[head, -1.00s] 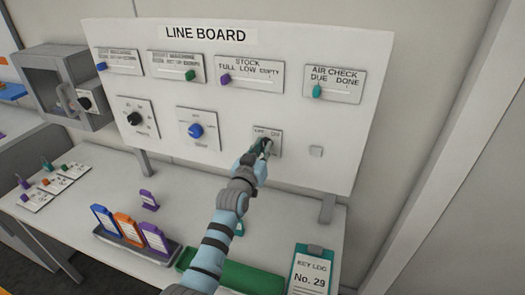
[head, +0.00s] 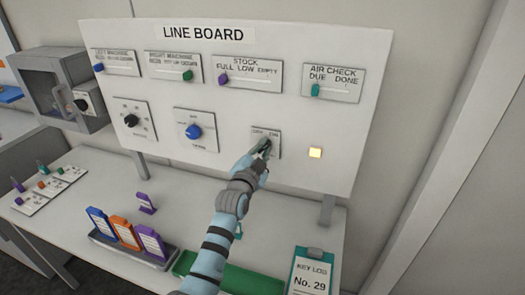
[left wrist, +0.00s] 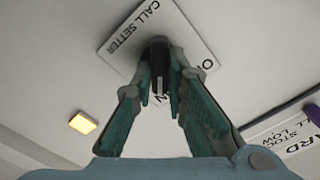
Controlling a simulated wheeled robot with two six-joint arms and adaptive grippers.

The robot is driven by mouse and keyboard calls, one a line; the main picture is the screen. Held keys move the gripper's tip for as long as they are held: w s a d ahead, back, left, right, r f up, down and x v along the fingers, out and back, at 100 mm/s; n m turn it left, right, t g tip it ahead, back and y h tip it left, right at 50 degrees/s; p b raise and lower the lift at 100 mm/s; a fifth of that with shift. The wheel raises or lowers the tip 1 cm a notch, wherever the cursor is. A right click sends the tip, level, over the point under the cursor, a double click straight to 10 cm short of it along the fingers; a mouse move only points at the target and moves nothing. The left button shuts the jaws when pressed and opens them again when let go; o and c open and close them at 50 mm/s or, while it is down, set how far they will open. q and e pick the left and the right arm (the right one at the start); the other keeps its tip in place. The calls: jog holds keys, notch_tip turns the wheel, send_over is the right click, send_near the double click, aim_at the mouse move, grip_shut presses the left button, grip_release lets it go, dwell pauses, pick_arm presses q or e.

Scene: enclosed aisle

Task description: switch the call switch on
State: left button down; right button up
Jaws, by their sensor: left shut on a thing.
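The call switch plate (head: 274,134) is on the lower right of the white line board. In the left wrist view the plate (left wrist: 190,35) reads "CALL SETTER", with part of "ON" showing. My left gripper (head: 264,148) reaches up to it. In the left wrist view its two teal-lined fingers (left wrist: 160,85) are shut on the dark switch knob (left wrist: 158,58), which stands out from the plate. The fingers partly hide the knob and lettering. A small square lamp (head: 315,153) right of the switch glows yellow. My right gripper is not in view.
The board carries several sliders along its top, a black dial (head: 131,121) and a blue knob (head: 194,132). Below are a rack of tags (head: 150,262), a green tray (head: 215,278) and a key log clipboard (head: 311,270). A grey box (head: 52,85) stands left.

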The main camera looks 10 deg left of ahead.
pick_arm(q)
jog(key=shift+f+m, duration=0.1)
jog(key=shift+m, duration=0.4)
jog(key=c, duration=1.6)
grip_release()
jog(key=shift+s, duration=0.1)
jog(key=s, duration=1.2)
jog(key=shift+a, duration=0.35)
jog(key=shift+w, duration=0.1)
